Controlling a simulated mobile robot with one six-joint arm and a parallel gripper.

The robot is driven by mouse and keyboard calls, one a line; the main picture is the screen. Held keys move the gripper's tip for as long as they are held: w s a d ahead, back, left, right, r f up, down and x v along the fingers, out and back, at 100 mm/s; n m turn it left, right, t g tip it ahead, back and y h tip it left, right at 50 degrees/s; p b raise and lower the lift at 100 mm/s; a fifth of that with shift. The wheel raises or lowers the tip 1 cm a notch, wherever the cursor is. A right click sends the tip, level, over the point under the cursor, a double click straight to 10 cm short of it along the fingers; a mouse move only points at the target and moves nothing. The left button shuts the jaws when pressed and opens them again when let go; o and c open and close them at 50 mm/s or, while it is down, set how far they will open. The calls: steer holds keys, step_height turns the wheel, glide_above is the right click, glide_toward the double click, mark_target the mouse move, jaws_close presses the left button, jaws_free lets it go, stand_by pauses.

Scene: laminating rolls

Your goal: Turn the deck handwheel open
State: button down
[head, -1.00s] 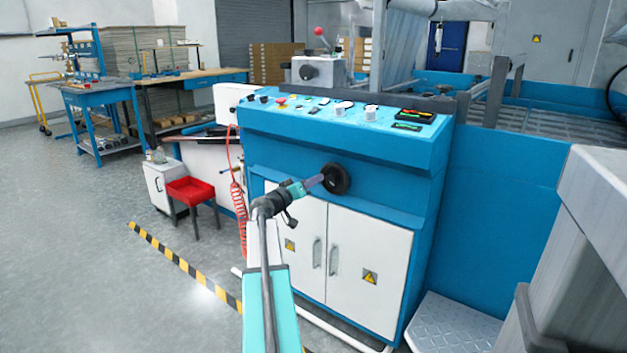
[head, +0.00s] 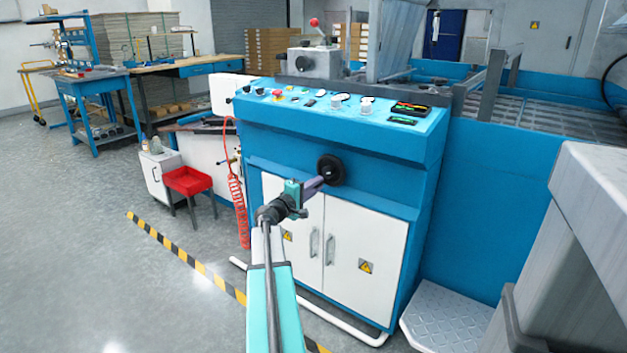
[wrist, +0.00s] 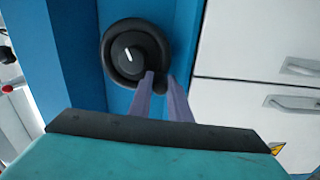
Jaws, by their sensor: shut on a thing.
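The black deck handwheel (head: 331,170) is on the blue front of the machine, above the white cabinet doors. In the wrist view the handwheel (wrist: 136,53) shows a dark round rim, a hub with a white mark pointing to the upper left, and a small knob at its lower right edge. My gripper (head: 318,182) reaches it from the lower left. In the wrist view the two purple fingers of my gripper (wrist: 164,84) meet the lower right of the rim, by the knob, and are shut on it. The fingertips partly hide that stretch of rim.
The control panel (head: 345,112) with buttons and gauges juts out above the handwheel. White cabinet doors (head: 345,240) lie below it. A red coiled hose (head: 239,205) hangs at the left. A red stool (head: 188,182) stands further left, with open floor in front.

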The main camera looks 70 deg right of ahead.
mark_target(334, 185)
steer(key=n+p, duration=0.1)
steer(key=n, duration=0.1)
steer(key=s+n+p, duration=0.2)
steer(key=n, duration=0.1)
steer(key=shift+s+a+f+n, duration=0.25)
steer(key=shift+a+n, duration=0.05)
steer(key=shift+a, duration=0.05)
steer(key=n+p, duration=0.1)
steer(key=n, duration=0.1)
steer(key=s+n+p, duration=0.1)
steer(key=p, duration=0.1)
steer(key=s+n+p, duration=0.1)
steer(key=n, duration=0.1)
steer(key=shift+s+a+r+n+p, duration=0.1)
steer(key=shift+s+a+n+p, duration=0.05)
steer(key=shift+a+n+p, duration=0.2)
steer(key=c, duration=1.9)
jaws_free()
steer(key=shift+c, duration=0.2)
steer(key=shift+p+v, duration=0.6)
steer(key=shift+v, duration=6.25)
